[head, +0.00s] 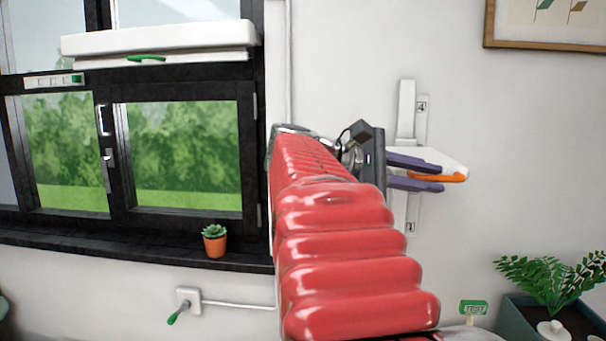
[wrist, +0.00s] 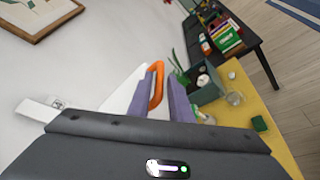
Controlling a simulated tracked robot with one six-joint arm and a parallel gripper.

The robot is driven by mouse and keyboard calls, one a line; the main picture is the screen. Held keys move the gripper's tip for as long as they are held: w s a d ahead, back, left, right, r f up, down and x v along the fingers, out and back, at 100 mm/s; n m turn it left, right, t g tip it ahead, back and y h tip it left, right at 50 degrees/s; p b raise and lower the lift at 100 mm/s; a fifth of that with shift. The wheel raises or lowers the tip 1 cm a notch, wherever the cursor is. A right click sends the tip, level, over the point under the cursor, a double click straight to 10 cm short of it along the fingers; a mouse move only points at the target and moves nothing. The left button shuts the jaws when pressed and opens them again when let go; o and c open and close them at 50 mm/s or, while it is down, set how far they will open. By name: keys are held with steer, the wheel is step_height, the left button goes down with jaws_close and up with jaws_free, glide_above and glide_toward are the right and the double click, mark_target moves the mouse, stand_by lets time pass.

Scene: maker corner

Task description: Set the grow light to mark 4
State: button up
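The grow light (head: 452,160) is a white fixture on a wall rail (head: 413,208), with an orange handle (head: 437,177) at its front. The rail shows a 4 near its top and a 1 near its bottom; the light's arm sits between them. In the wrist view the orange handle (wrist: 157,86) stands between the purple fingers of my gripper (wrist: 166,95), close to the left one with a gap to the right one. In the head view my gripper (head: 428,175) has one finger above and one below the handle. Marks between are hidden behind my gripper.
A plant box (head: 520,312) stands at lower right, beside a green TEST sign (head: 473,307). A yellow table (wrist: 262,115) shows in the wrist view. A window with a potted succulent (head: 215,241) is to the left. A framed picture (head: 548,44) hangs above right.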

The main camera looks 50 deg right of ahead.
steer(key=shift+x, duration=1.25)
jaws_close()
